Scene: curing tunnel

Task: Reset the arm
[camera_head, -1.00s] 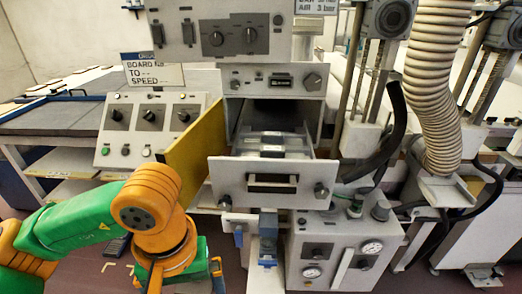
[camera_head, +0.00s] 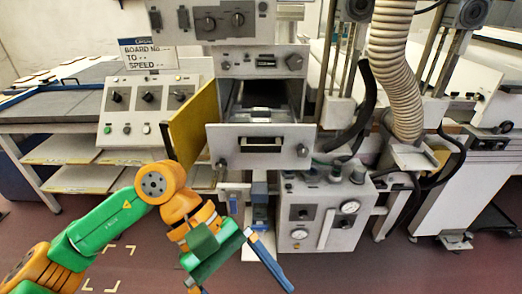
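My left arm, green and orange, comes in from the lower left. My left gripper (camera_head: 235,280) hangs in front of the machine, over the floor. It points down and to the right. Its blue finger and its other finger stand well apart at the two ends of the green gripper body, with nothing seen between them. The lower fingertip is cut off by the bottom edge. The gripper is apart from the pulled-out drawer (camera_head: 278,153) of the machine. My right gripper is not in view.
A yellow door (camera_head: 192,125) stands open left of the drawer. A control panel (camera_head: 150,128), a gauge box (camera_head: 322,235) and a ribbed hose (camera_head: 393,70) surround the machine. A table with shelves (camera_head: 65,177) is at the left. Red floor (camera_head: 400,272) is clear in front.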

